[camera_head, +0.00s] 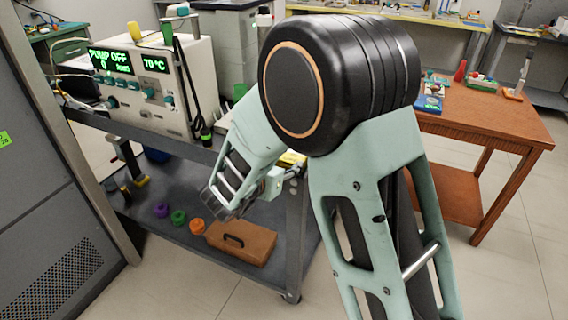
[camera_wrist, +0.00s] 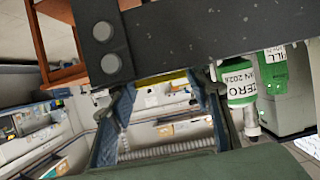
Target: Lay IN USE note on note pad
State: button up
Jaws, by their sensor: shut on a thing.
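My gripper (camera_wrist: 164,84) shows in the wrist view, with a bluish finger on each side. It is shut on a thin yellow piece (camera_wrist: 163,77), seen nearly edge-on between the fingertips. This looks like the IN USE note, but I cannot read any writing on it. In the head view my arm fills the middle and I cannot make out the fingertips clearly. A small yellow patch (camera_head: 293,158) shows beside my arm, over the cart's right end; I cannot tell whether it is the note or the pad. I cannot identify the note pad for certain in either view.
A pump unit (camera_head: 150,85) reading PUMP OFF and 70 °C stands on a grey cart (camera_head: 292,235). A brown case (camera_head: 241,243) and coloured rings (camera_head: 178,217) lie on its lower shelf. A wooden table (camera_head: 490,115) stands right. Green labelled containers (camera_wrist: 240,82) show in the wrist view.

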jog(key=o, duration=0.7)
jog(key=shift+s+a+r, duration=0.1)
jog(key=shift+s+r, duration=0.05)
jog(key=shift+r, duration=0.15)
jog(key=p+v, duration=0.2)
jog(key=v, duration=0.9)
jog(key=shift+s+a+r, duration=0.1)
jog(key=shift+s, duration=0.2)
